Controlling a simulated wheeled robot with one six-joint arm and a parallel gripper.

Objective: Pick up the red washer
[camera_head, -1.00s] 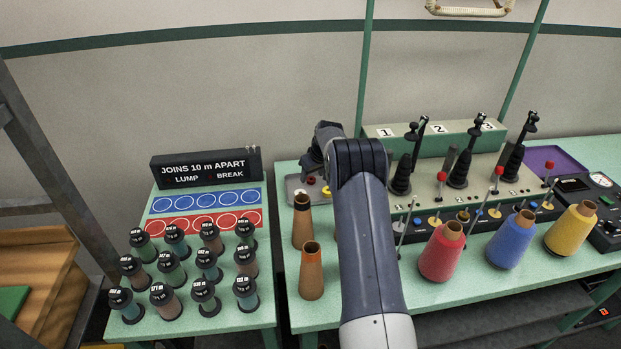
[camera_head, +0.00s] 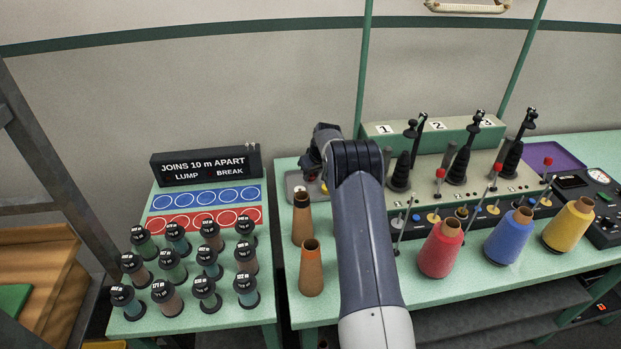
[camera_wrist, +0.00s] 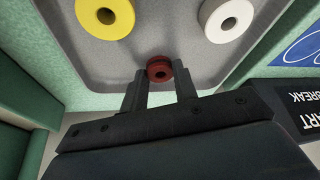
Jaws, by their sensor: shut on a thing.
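The red washer (camera_wrist: 159,67) is between the two fingertips of my gripper (camera_wrist: 159,85) in the wrist view. In the head view my gripper (camera_head: 312,168) is over the tray, and the arm hides much of the tray.
A yellow washer (camera_wrist: 104,14) and a white washer (camera_wrist: 228,20) lie in the tray. Brown cones (camera_head: 302,218) stand in front of it. A black sign (camera_head: 206,166) stands at left. Red, blue and yellow yarn cones (camera_head: 441,250) and upright black spindles stand at right.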

